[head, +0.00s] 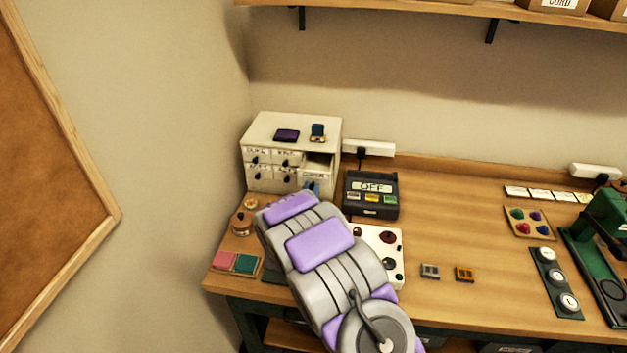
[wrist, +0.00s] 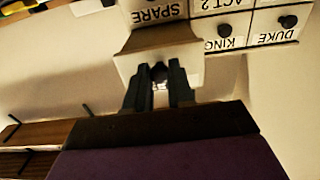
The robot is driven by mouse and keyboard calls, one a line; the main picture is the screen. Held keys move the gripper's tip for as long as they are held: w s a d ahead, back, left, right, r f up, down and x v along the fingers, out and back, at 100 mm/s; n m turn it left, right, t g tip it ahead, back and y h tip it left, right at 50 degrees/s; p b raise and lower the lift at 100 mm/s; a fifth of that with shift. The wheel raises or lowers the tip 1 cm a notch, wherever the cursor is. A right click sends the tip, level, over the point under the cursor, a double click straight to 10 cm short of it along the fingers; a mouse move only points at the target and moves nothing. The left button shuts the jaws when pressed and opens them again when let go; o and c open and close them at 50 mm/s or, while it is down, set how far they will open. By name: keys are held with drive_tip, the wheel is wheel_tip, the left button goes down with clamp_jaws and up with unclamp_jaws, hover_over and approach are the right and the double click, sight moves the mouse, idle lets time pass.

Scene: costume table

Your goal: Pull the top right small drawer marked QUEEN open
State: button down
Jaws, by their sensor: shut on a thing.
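The white drawer cabinet (head: 292,130) stands at the left back of the table. Its top right small drawer (head: 315,174) sticks out from the front, with a dark gap above it. The wrist view is upside down; there the pulled-out drawer (wrist: 135,66) is beside the drawer marked KING (wrist: 222,37). The QUEEN lettering is not readable. My gripper (wrist: 159,88) is shut on the dark knob (wrist: 158,73) of this drawer. In the head view my arm hides most of the gripper.
Drawers marked DUKE (wrist: 272,30) and SPARE (wrist: 160,12) are shut. The table's middle (head: 450,215) is mostly clear.

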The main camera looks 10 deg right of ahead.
drive_tip(key=shift+v, duration=0.9)
drive_tip(key=c, duration=1)
unclamp_jaws()
drive_tip(key=shift+a, duration=0.1)
drive_tip(key=shift+s, duration=0.1)
drive_tip(key=p+v, duration=0.2)
drive_tip(key=v, duration=1.5)
drive_tip(key=shift+a+p, duration=0.15)
drive_tip(key=shift+p, duration=0.2)
